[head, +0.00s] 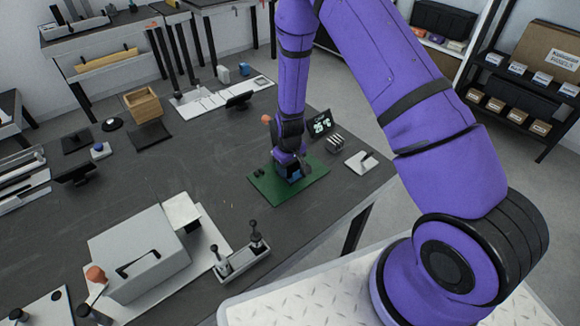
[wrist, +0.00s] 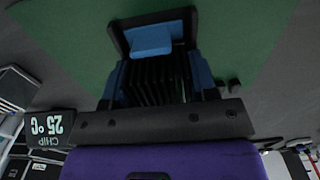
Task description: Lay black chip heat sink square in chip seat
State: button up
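The black finned heat sink (wrist: 155,82) is between the blue fingers of my gripper (wrist: 157,72), which looks shut on it. Ahead of it in the wrist view is a black square frame, the chip seat (wrist: 121,38), with a blue block (wrist: 151,40) inside. The heat sink overlaps the near part of the seat; I cannot tell whether it touches it. In the head view my gripper (head: 291,170) points down over the green board (head: 268,188), and hides most of the seat and heat sink.
A small display (head: 320,124) reading 25 °C stands behind the board. A silver finned block (head: 335,145) and a white plate (head: 361,162) lie to its right. A grey box (head: 135,255) and a holder with black-knobbed posts (head: 243,260) are at front left.

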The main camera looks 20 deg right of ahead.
jog(key=shift+o, duration=0.5)
jog(key=shift+s+r, duration=0.1)
notch_tip(320, 180, up, 28)
jog(key=s+d+m+t, duration=0.1)
jog(key=s+d, duration=0.1)
jog(key=s, duration=0.1)
jog(key=s+d+r+t, duration=0.1)
jog(key=s+r, duration=0.5)
jog(key=r, duration=0.4)
jog(key=s+d+r+m+t, duration=0.1)
jog(key=s+r, duration=0.4)
jog(key=s, duration=0.5)
jog(key=s+d+r+m+t, duration=0.1)
jog(key=s+d+r+t, duration=0.1)
jog(key=s+r, duration=0.4)
jog(key=s+d, duration=0.1)
jog(key=s, duration=0.3)
jog(key=shift+r+m, duration=0.15)
jog(key=shift+m, duration=0.15)
